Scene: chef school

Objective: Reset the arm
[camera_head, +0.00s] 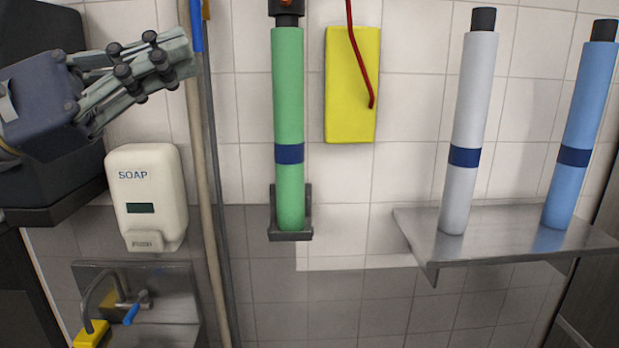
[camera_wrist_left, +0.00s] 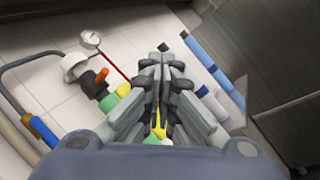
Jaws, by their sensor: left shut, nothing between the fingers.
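My left gripper (camera_head: 181,52) comes in from the upper left in the head view, in front of the tiled wall and above the soap dispenser. Its fingers are shut with nothing held. In the left wrist view the gripper (camera_wrist_left: 165,62) also shows, its fingertips close together and pointing toward the wall. My right gripper is not in either view.
A soap dispenser (camera_head: 146,196) hangs above a small sink (camera_head: 160,295). Poles (camera_head: 207,180) stand beside it. A green cylinder (camera_head: 288,120) sits in a wall bracket. A metal shelf (camera_head: 510,225) holds a white cylinder (camera_head: 470,115) and a blue cylinder (camera_head: 582,115). A yellow panel (camera_head: 345,90) hangs between.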

